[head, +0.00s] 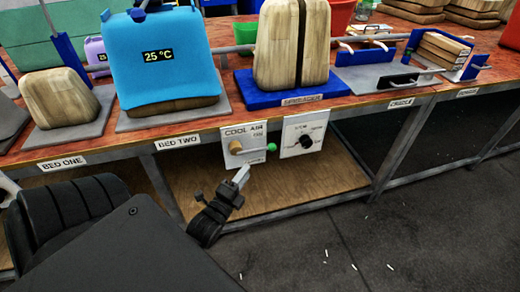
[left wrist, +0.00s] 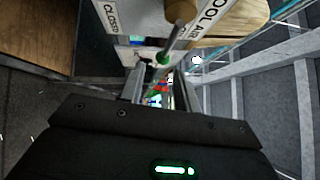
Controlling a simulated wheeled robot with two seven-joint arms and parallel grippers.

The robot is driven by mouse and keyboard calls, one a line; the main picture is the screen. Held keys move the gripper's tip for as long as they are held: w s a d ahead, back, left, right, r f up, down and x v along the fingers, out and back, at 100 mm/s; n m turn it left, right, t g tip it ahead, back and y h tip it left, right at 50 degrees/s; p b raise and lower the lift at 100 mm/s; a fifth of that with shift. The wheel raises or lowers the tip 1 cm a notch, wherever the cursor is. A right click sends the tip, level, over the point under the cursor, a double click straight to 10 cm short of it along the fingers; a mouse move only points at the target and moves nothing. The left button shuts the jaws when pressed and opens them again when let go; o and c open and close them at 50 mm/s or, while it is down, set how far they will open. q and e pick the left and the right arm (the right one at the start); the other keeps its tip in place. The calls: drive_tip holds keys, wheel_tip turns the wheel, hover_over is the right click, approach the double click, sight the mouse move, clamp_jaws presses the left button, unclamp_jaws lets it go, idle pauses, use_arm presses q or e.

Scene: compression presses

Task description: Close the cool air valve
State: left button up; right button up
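The cool air valve is a white panel (head: 247,131) under the table edge, lettered COOL AIR, with a round brass knob (head: 235,147). A green ball (head: 271,147) shows at the panel's right edge. In the left wrist view the knob (left wrist: 180,11) carries a thin metal lever (left wrist: 174,40) ending in the green ball (left wrist: 162,59); CLOSED is lettered at the panel's left. My left gripper (head: 242,174) is just below the panel in the head view. In the wrist view its fingers (left wrist: 159,92) are apart, with the ball beyond their tips. Contact cannot be told. My right gripper is not in view.
A second white panel (head: 304,134) with a black knob hangs to the right. The table edge (head: 178,142) runs above both. Metal legs (head: 352,152) and a wooden lower shelf (head: 290,191) stand below. Dark floor (head: 320,255) in front is mostly clear.

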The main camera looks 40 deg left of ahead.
sight(261, 149)
use_arm(q)
drive_tip(key=x, duration=0.7)
drive_tip(key=r+x, duration=0.1)
drive_tip(key=x, duration=0.3)
drive_tip(key=shift+s, duration=0.1)
clamp_jaws()
